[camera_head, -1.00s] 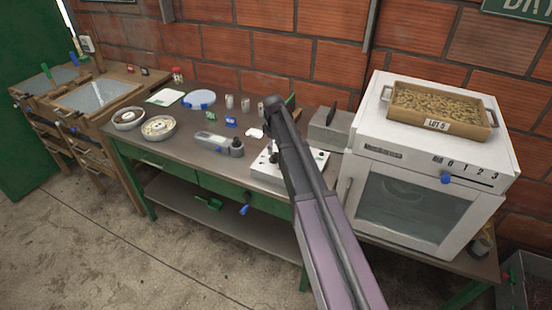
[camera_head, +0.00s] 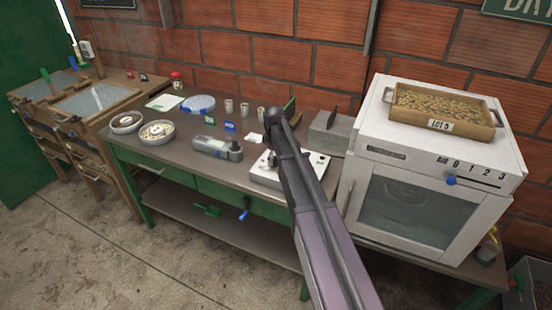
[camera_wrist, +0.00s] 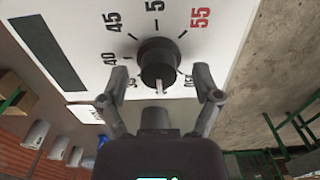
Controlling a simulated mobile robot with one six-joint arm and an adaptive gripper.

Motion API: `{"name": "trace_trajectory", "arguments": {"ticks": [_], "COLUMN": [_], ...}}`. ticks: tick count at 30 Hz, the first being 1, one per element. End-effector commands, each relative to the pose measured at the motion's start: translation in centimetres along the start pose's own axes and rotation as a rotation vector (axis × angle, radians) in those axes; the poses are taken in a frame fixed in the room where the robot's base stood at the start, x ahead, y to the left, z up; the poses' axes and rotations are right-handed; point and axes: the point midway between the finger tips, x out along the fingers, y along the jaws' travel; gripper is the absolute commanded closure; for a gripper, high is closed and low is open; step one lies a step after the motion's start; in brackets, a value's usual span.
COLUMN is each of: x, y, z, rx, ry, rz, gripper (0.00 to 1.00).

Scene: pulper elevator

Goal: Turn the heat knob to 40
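The heat knob (camera_wrist: 157,58) is a round black knob on a white panel (camera_wrist: 85,20) in the wrist view. Its pale pointer faces the bottom of the picture, between the partly hidden low mark and the mark at lower right. The 40 mark (camera_wrist: 108,60) is left of the knob, 45 is above that, and a red 55 is at upper right. My gripper (camera_wrist: 161,82) is open, its fingers apart on either side of the knob's lower part, with gaps visible. In the head view my arm hides the gripper tips and the knob.
A white box (camera_head: 262,177) sits on the bench (camera_head: 185,165) under my arm. A white oven (camera_head: 418,225) with a blue slider (camera_head: 451,181) stands at right, bearing a tray of beans (camera_head: 442,125). A grey handheld device (camera_head: 217,148) and several small cups are left of my arm.

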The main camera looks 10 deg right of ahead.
Motion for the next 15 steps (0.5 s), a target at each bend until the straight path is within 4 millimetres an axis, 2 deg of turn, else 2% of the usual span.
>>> {"name": "trace_trajectory", "arguments": {"ticks": [1, 6, 8, 10, 11, 15], "x": [0.00, 0.00, 0.00, 0.01, 0.01, 0.02], "y": [-0.01, -0.01, -0.03, -0.05, 0.47, 0.09], "z": [-0.01, -0.01, -0.01, 0.00, 0.74, 0.21], "rx": [0.000, 0.000, 0.000, 0.000, 0.003, 0.002], "ry": [0.000, 0.000, 0.000, 0.000, 0.000, -0.002], "rz": [0.000, 0.000, -0.001, -0.001, -0.002, 0.000], "gripper": [0.33, 0.84, 1.00, 1.00, 1.00, 1.00]}}
